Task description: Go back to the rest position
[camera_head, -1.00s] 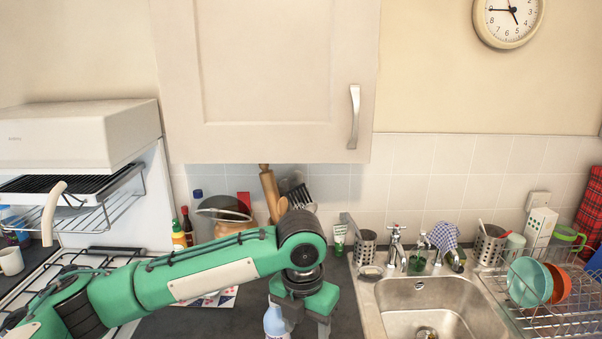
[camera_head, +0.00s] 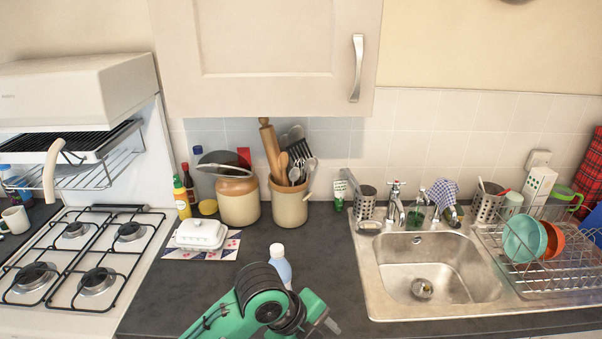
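My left arm comes in from the bottom edge, with its green wrist at the front of the dark counter. The grey fingers of my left gripper (camera_head: 328,326) show only in part at the bottom, and I cannot tell how far apart they are. A pale blue-white bottle (camera_head: 281,266) stands on the counter just behind my wrist, which hides its lower part. I see no other thing in the gripper. My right gripper is out of view.
A gas hob (camera_head: 75,262) is at the left. A white butter dish (camera_head: 201,234), crocks (camera_head: 239,201) with utensils, a sink (camera_head: 436,271) and a dish rack (camera_head: 560,275) line the counter. A cupboard (camera_head: 270,55) hangs above. The counter middle is mostly clear.

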